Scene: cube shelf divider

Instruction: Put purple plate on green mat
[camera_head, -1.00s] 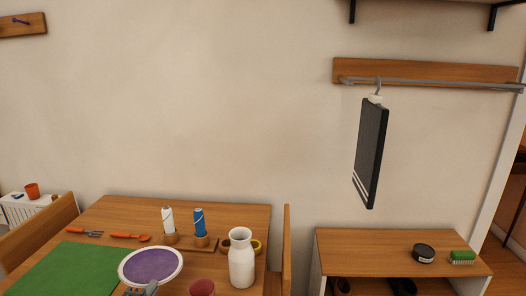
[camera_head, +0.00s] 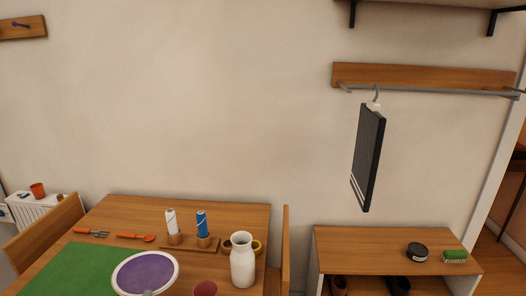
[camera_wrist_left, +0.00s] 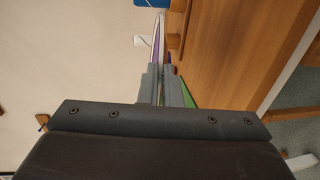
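The purple plate (camera_head: 146,272) with a white rim is at the bottom of the head view. It overlaps the right side of the green mat (camera_head: 68,270); I cannot tell whether it touches the mat or is held above it. My left gripper (camera_head: 148,293) shows only as a grey tip at the plate's near edge. In the left wrist view the fingers (camera_wrist_left: 166,88) are close together, with the plate's thin purple and white edge (camera_wrist_left: 156,42) between and beyond them. A green strip of mat (camera_wrist_left: 189,97) shows beside them. My right gripper is out of view.
A white vase (camera_head: 242,262) and a red object (camera_head: 205,289) stand right of the plate. An orange fork (camera_head: 90,231) and spoon (camera_head: 135,237) lie behind the mat.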

